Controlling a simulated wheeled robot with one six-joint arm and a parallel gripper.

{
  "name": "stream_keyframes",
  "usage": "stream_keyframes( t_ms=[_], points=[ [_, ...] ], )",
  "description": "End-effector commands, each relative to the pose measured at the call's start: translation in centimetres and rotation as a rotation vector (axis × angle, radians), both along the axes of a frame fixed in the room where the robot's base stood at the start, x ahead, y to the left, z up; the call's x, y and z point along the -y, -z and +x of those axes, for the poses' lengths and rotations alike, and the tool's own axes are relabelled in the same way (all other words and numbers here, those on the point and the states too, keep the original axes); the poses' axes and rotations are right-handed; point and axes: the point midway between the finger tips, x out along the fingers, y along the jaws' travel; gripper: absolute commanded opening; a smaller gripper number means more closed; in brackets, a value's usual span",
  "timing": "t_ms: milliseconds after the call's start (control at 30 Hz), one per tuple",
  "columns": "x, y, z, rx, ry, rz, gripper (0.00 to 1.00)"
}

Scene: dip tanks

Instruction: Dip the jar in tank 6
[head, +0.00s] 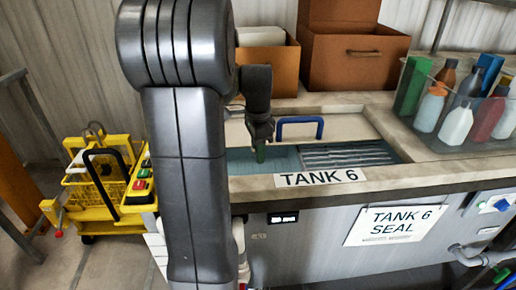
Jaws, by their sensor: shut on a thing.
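Tank 6 (352,147) is a sunken basin in the counter, with blue-green liquid and a striped grey section at its right. A "TANK 6" label (320,177) is on its front rim. My gripper (261,141) points down over the left part of the tank. It is shut on a small dark green jar (260,153). The jar hangs below the fingers; I cannot tell whether its bottom touches the liquid. My arm hides the tank's left end.
A blue handle (300,122) stands on the pale panel behind the tank, right of my gripper. A clear bin of bottles (455,140) is on the right counter. Brown boxes (349,62) stand behind. A yellow cart (95,190) is at left.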

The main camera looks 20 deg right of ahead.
Motion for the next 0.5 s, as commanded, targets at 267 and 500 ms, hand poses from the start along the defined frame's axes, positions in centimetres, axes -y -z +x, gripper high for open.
stream_keyframes(
  t_ms=[267, 500],
  points=[
    [0.0, 3.2, 0.0, -0.001, 0.0, 0.0, 0.09],
    [0.0, 5.6, 0.0, -0.002, 0.0, 0.001, 0.09]
  ],
)
